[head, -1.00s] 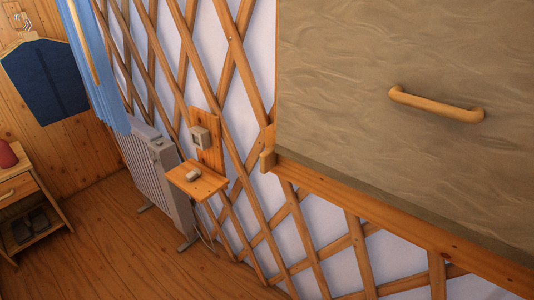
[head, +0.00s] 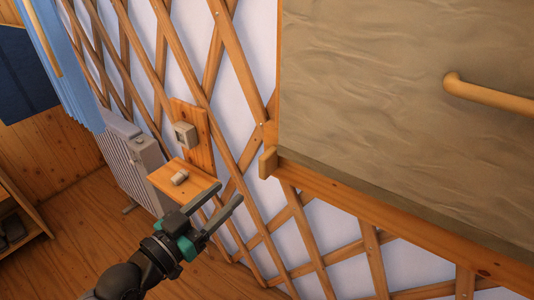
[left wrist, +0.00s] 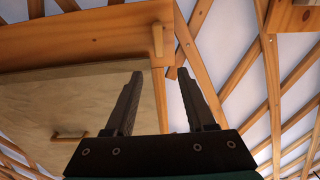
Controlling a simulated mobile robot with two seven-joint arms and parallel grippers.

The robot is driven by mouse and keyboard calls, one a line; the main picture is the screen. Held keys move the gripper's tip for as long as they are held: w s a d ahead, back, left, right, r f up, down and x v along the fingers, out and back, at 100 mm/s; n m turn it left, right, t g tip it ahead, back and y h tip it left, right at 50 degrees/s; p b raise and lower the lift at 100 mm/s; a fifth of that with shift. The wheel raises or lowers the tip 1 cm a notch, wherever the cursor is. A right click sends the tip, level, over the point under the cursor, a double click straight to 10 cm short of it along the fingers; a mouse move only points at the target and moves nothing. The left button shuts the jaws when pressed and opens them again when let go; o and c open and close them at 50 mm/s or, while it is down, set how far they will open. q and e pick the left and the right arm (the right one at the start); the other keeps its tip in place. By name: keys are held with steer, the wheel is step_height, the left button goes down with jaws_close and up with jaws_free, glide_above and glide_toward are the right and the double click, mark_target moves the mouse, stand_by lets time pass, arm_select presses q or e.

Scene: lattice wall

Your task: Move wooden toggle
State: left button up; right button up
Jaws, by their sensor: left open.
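The wooden toggle (head: 268,162) is a small light block at the lower left corner of the grey-brown panel (head: 390,90), against its wooden frame. In the left wrist view a pale wooden peg that looks like the toggle (left wrist: 157,40) stands on the frame, beyond the fingertips. My left gripper (head: 228,193) is open and empty, with its two fingers apart. In the head view it appears below and left of the toggle, not touching it. It also shows in the left wrist view (left wrist: 160,75). My right gripper is out of view.
Wooden lattice covers the wall. The panel has a wooden handle (head: 490,95).

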mark_target(261, 163)
arm_select(q)
steer(key=b+x, duration=0.1)
steer(key=x, duration=1.4)
steer(key=shift+d, duration=0.1)
steer(key=shift+c, duration=0.3)
jaws_close()
